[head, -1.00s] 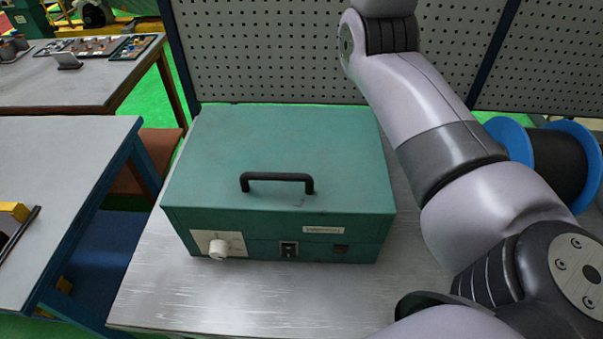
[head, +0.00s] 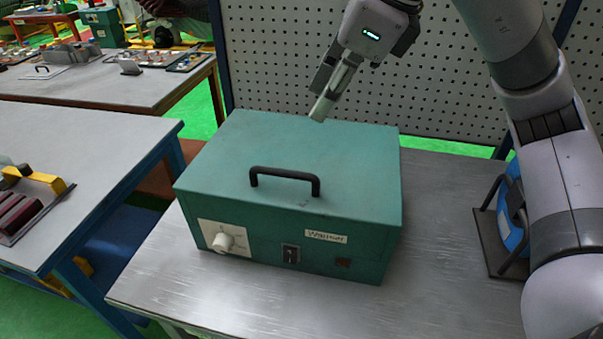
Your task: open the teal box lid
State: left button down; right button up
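The teal box (head: 290,185) stands on a metal-topped table, its lid shut. A black handle (head: 285,175) stands up from the lid near its front edge. The front face carries a white knob, a dark switch and a label. My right gripper (head: 322,110) is above the back part of the lid, pointing down and left, apart from the handle. Its fingers show from the side and overlap, so the gap between them cannot be made out. My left gripper is out of view.
A perforated panel (head: 450,90) stands behind the table. A blue spool (head: 512,215) on a dark stand is at the right, partly behind my arm. The metal tabletop (head: 440,240) is clear right of the box. Another table (head: 80,180) stands at the left.

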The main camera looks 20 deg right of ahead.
aim_at(287, 171)
jog(key=p+x, duration=0.1)
jog(key=x, duration=1.1)
jog(key=p+x, duration=0.1)
jog(key=x, duration=0.4)
jog(key=shift+d+f+p, duration=0.3)
jog(key=shift+f, duration=0.2)
grip_shut()
